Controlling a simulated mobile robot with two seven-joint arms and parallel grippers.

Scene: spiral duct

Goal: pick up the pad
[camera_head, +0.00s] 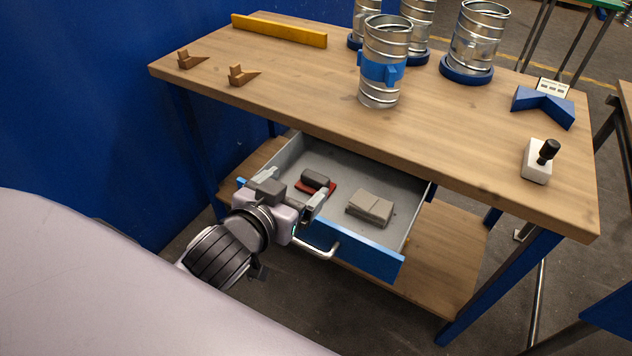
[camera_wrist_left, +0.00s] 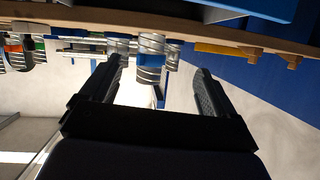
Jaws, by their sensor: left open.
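The open drawer (camera_head: 412,199) under the workbench holds two candidates for the pad. One is a dark grey block (camera_head: 316,178) with a red underside (camera_head: 329,188). The other is a light grey, flat two-part piece (camera_head: 370,207) to its right; I cannot tell for certain which is the pad. My left gripper (camera_head: 292,187) is open and empty at the drawer's front left, its fingers spread near the red-bottomed block and apparently apart from it. In the left wrist view its open fingers (camera_wrist_left: 154,85) show with neither drawer piece between them. My right gripper is not in view.
The blue drawer front (camera_head: 355,248) with its handle (camera_head: 318,250) lies close to my left gripper. The wooden benchtop (camera_head: 300,85) overhangs the drawer's back. On it stand a duct piece with a blue clamp (camera_head: 383,68), other ducts, a yellow bar (camera_head: 278,31) and a joystick box (camera_head: 537,162).

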